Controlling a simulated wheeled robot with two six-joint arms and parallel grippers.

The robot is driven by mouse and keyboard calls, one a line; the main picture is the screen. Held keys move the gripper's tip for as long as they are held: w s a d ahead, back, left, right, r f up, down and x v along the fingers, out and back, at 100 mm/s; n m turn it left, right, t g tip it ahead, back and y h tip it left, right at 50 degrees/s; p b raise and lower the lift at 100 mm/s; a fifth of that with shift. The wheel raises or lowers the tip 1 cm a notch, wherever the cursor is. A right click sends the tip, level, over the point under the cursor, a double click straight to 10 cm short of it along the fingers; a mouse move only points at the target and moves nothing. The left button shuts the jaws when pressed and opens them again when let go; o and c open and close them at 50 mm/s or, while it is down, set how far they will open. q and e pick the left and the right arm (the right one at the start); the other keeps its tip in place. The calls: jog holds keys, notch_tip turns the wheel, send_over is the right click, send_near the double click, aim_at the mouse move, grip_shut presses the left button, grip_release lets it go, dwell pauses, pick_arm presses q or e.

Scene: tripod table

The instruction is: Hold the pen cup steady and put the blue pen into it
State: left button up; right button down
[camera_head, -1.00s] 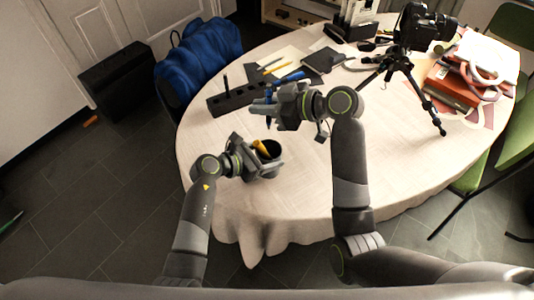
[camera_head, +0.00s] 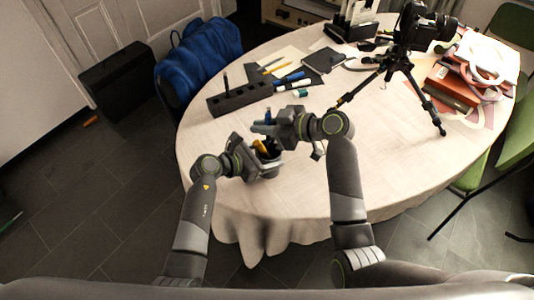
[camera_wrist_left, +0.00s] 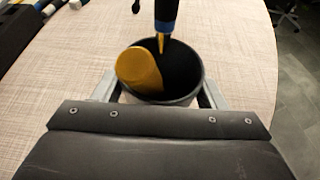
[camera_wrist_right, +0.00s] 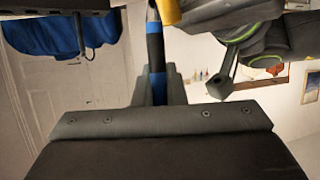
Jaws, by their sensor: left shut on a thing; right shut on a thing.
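The dark pen cup (camera_wrist_left: 186,78) stands upright on the table, with a yellow object (camera_wrist_left: 139,70) leaning inside it. My left gripper (camera_head: 264,163) is shut around the cup from the near left side. My right gripper (camera_head: 262,130) is shut on the blue pen (camera_wrist_left: 166,14), just above the cup. The pen is close to upright with its pointed tip down, and in the left wrist view the tip shows over the cup's mouth. I cannot tell whether it is inside the rim. The pen also shows between the right fingers in the right wrist view (camera_wrist_right: 156,50).
A black slotted holder (camera_head: 238,98) lies behind the cup, with blue markers (camera_head: 290,78) and a dark notebook (camera_head: 323,60) beyond it. A camera on a tripod (camera_head: 402,65) and stacked books (camera_head: 452,85) stand to the right. The table's front right is clear.

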jog(key=shift+f, duration=1.55)
jog(key=c, duration=1.4)
grip_release()
jog(key=v, duration=1.2)
pick_arm(q)
jog(key=o, duration=1.1)
jog(key=shift+o, duration=0.2)
jog(key=shift+a, duration=0.1)
